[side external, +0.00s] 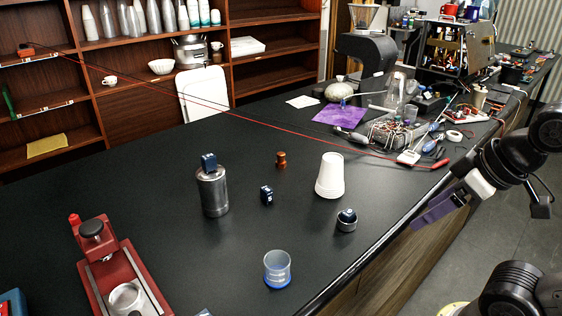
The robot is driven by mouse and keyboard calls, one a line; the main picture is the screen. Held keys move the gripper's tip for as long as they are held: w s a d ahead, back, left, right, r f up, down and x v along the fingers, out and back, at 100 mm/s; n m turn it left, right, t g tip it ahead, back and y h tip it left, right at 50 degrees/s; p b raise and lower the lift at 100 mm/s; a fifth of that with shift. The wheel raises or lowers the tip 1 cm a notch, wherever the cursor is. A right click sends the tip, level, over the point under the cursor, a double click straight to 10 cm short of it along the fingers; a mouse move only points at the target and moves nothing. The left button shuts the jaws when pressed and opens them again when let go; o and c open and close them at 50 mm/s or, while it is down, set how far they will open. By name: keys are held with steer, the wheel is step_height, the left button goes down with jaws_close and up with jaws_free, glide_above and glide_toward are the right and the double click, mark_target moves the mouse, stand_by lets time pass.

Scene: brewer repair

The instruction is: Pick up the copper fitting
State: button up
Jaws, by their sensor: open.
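The copper fitting (281,160) is a small brown-copper piece standing upright on the black counter, near the middle of the view. Nothing touches it. My gripper (432,211), with purple fingers, is at the right, by the counter's front edge. It is open, with nothing seen between its fingers, well to the right of the fitting and nearer the camera. The white cup stands between them in the picture.
Around the fitting stand a metal canister (213,192) with a dark block on top, a small dark block (267,195), an upturned white cup (330,176), a small metal cup (347,222) and a clear blue-based cup (277,270). A red wire (300,136) crosses the view.

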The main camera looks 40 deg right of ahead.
steer(key=w+r+t, duration=0.1)
steer(key=w+r, duration=0.6)
steer(key=r, duration=0.1)
steer(key=w+r, duration=0.6)
steer(key=w, duration=0.7)
steer(key=m+g, duration=0.1)
steer(key=g, duration=0.1)
glide_above(283, 154)
steer(key=s, duration=0.1)
steer(key=shift+y, duration=0.4)
steer(key=f, duration=2.2)
steer(key=shift+s+d+f, duration=0.15)
steer(key=shift+d+f, duration=0.15)
steer(key=shift+f, duration=0.1)
steer(key=x, duration=0.5)
steer(key=shift+s+a+f, duration=0.1)
steer(key=shift+s+f, duration=0.15)
steer(key=shift+s, duration=0.1)
steer(key=shift+w+f, duration=0.25)
steer(key=shift+f, duration=0.25)
jaws_close()
